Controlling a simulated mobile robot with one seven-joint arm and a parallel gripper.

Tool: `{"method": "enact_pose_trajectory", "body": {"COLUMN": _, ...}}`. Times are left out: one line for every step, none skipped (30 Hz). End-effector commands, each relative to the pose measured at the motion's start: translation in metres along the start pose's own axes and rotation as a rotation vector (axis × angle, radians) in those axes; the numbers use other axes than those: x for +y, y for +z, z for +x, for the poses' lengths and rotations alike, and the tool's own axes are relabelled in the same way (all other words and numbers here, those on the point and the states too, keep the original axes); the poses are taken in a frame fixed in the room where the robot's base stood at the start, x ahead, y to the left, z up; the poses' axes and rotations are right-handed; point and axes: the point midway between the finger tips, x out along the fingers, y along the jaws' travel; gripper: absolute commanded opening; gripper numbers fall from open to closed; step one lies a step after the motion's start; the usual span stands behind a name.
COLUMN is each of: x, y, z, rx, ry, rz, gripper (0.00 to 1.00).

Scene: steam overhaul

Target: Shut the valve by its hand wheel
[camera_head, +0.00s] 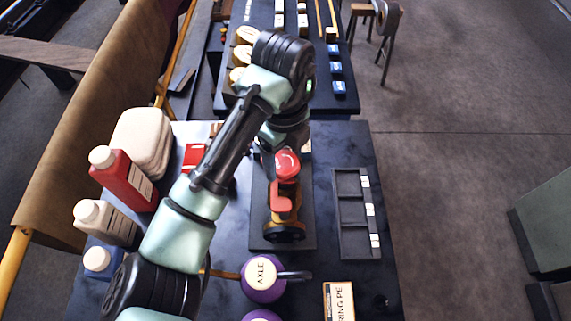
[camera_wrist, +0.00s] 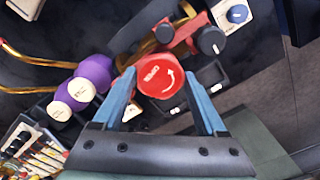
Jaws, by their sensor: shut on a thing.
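The valve stands on a dark base plate (camera_head: 257,228) in the head view, with a brass body, a red bracket (camera_head: 281,203) and a black round end (camera_head: 285,234). Its red hand wheel (camera_head: 287,164) is on the far side, close below my arm's end. In the wrist view the hand wheel (camera_wrist: 160,77) faces me, with white lettering and a curved arrow. My gripper (camera_wrist: 159,84) has one blue finger on each side of the wheel and is shut on its rim. In the head view my arm hides most of the gripper.
A dark compartment tray (camera_head: 353,250) lies to the valve's right. A purple can marked AXLE (camera_head: 262,283) stands in front, with another beside it. A red bottle (camera_head: 123,178) and pale bottles line the left edge. A second dark table (camera_head: 345,90) lies beyond.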

Motion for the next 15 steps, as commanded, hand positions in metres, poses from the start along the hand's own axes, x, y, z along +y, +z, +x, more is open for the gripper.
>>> {"method": "enact_pose_trajectory", "body": {"x": -0.0001, "y": 0.0004, "z": -0.0003, "rx": -0.002, "ry": -0.001, "rz": 0.011, "gripper": 0.10}}
{"method": "enact_pose_trajectory", "body": {"x": -0.0001, "y": 0.0004, "z": -0.0005, "rx": -0.001, "ry": -0.001, "rz": 0.013, "gripper": 0.10}}
{"method": "enact_pose_trajectory", "body": {"x": -0.0001, "y": 0.0003, "z": -0.0006, "rx": -0.001, "ry": -0.001, "rz": 0.014, "gripper": 0.10}}
{"method": "enact_pose_trajectory", "body": {"x": -0.0001, "y": 0.0003, "z": -0.0006, "rx": -0.001, "ry": -0.001, "rz": 0.013, "gripper": 0.10}}
{"method": "enact_pose_trajectory", "body": {"x": -0.0001, "y": 0.0003, "z": -0.0006, "rx": -0.001, "ry": -0.001, "rz": 0.013, "gripper": 0.10}}
{"method": "enact_pose_trajectory", "body": {"x": -0.0001, "y": 0.0003, "z": -0.0006, "rx": -0.001, "ry": -0.001, "rz": 0.012, "gripper": 0.10}}
{"method": "enact_pose_trajectory", "body": {"x": -0.0001, "y": 0.0003, "z": -0.0006, "rx": -0.001, "ry": -0.001, "rz": 0.012, "gripper": 0.10}}
{"method": "enact_pose_trajectory", "body": {"x": -0.0001, "y": 0.0003, "z": -0.0005, "rx": -0.001, "ry": -0.001, "rz": 0.014, "gripper": 0.10}}
{"method": "enact_pose_trajectory", "body": {"x": -0.0001, "y": 0.0004, "z": -0.0001, "rx": -0.001, "ry": -0.001, "rz": 0.027, "gripper": 0.10}}
{"method": "enact_pose_trajectory", "body": {"x": -0.0001, "y": 0.0005, "z": 0.0003, "rx": -0.002, "ry": -0.001, "rz": 0.045, "gripper": 0.10}}
{"method": "enact_pose_trajectory", "body": {"x": -0.0001, "y": 0.0005, "z": 0.0008, "rx": -0.002, "ry": -0.001, "rz": 0.073, "gripper": 0.10}}
{"method": "enact_pose_trajectory", "body": {"x": -0.0001, "y": 0.0004, "z": 0.0014, "rx": -0.001, "ry": -0.001, "rz": 0.119, "gripper": 0.10}}
{"method": "enact_pose_trajectory", "body": {"x": 0.0000, "y": 0.0004, "z": 0.0018, "rx": -0.001, "ry": -0.001, "rz": 0.160, "gripper": 0.10}}
{"method": "enact_pose_trajectory", "body": {"x": 0.0000, "y": 0.0005, "z": 0.0020, "rx": -0.002, "ry": -0.001, "rz": 0.202, "gripper": 0.10}}
{"method": "enact_pose_trajectory", "body": {"x": 0.0001, "y": 0.0007, "z": 0.0019, "rx": -0.003, "ry": 0.000, "rz": 0.256, "gripper": 0.10}}
